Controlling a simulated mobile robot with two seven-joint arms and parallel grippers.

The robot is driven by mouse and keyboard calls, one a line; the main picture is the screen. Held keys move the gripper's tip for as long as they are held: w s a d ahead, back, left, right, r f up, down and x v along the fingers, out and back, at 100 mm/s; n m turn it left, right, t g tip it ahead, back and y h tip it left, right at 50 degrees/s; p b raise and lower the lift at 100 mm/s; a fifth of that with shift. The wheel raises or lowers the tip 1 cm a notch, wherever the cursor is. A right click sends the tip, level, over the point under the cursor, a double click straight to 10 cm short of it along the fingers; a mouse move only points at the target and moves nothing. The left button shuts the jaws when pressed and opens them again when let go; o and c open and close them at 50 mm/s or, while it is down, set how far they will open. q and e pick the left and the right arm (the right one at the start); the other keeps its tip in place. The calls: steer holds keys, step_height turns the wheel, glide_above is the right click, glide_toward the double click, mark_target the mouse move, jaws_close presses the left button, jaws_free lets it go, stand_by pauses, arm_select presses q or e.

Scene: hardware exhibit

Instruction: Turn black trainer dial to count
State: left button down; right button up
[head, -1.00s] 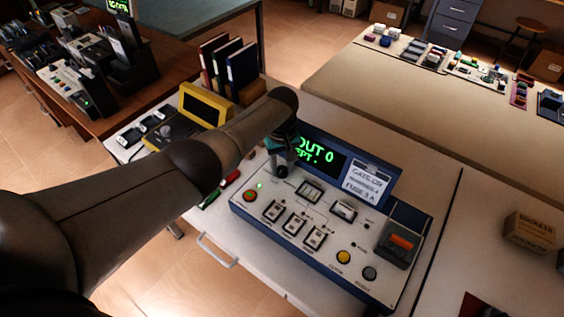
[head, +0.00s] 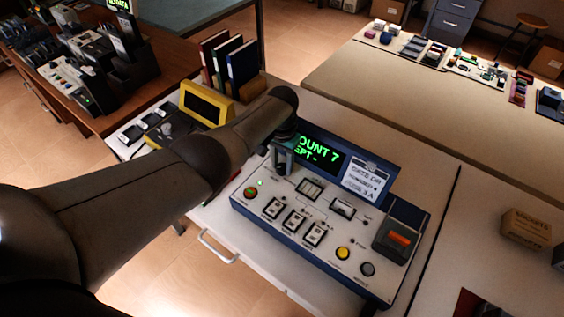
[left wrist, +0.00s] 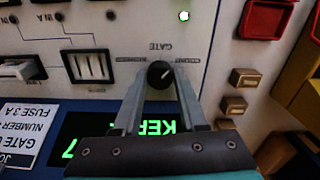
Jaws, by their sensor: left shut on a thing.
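The black dial (left wrist: 158,73) is a small round knob with a white pointer mark, on the white panel of the blue-edged trainer (head: 290,245). In the left wrist view its upside-down label reads GATE, and the mark points toward the picture's right. My left gripper (left wrist: 160,82) has its two fingers on either side of the dial, shut on it. In the head view my left gripper (head: 283,160) reaches down at the panel's upper left and hides the dial. The trainer's display (head: 318,150) shows green text, partly hidden, ending "OUNT 7". My right gripper is not in view.
The panel also carries rocker switches (head: 294,220), a yellow button (head: 343,253) and a black block with an orange switch (head: 397,240). A yellow-framed device (head: 207,104) and binders (head: 228,62) stand behind my left arm. A cardboard box (head: 527,228) is at right.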

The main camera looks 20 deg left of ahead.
arm_select(q)
steer(key=shift+m, duration=0.5)
steer(key=shift+c, duration=2.2)
jaws_free()
